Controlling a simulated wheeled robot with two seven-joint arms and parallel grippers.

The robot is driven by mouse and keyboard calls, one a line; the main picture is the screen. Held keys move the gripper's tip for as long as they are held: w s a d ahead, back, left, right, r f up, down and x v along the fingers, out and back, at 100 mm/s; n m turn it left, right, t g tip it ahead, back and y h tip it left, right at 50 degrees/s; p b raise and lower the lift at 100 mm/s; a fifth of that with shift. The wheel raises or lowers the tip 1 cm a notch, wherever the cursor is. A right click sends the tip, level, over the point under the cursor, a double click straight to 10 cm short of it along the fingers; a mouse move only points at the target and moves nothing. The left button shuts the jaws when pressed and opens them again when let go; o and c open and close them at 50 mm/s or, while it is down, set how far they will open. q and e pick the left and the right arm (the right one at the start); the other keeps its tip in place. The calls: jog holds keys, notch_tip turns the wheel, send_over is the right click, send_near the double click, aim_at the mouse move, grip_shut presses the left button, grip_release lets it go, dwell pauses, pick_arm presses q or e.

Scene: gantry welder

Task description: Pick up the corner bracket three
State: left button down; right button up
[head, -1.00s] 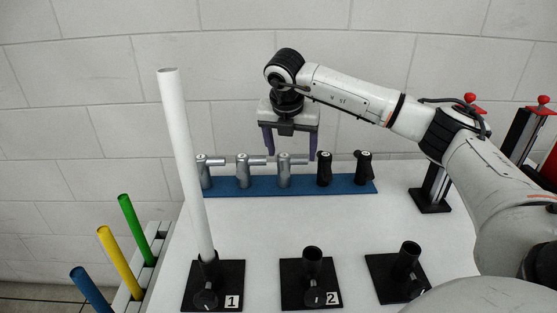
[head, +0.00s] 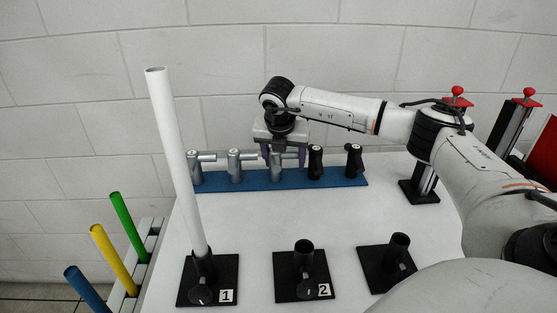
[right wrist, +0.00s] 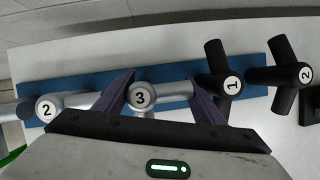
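Corner bracket three is a silver pipe-like piece with a white "3" label (right wrist: 142,96), standing on the blue strip (right wrist: 75,84). In the head view the bracket (head: 277,174) is partly hidden by my right gripper. My right gripper (head: 283,158) points down over it, with its purple fingers apart. In the right wrist view the gripper (right wrist: 162,90) has one finger to each side of the bracket; the left finger is close to its head. I cannot tell whether they touch it. My left gripper is not in view.
A silver bracket two (right wrist: 46,108) stands left of it, and black pieces marked 1 (right wrist: 232,86) and 2 (right wrist: 304,75) stand right. Black socket bases (head: 303,284) stand in front; one holds a tall white tube (head: 177,160). The table middle is clear.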

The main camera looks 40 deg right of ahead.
jog(key=c, duration=0.4)
jog(key=shift+r, duration=0.1)
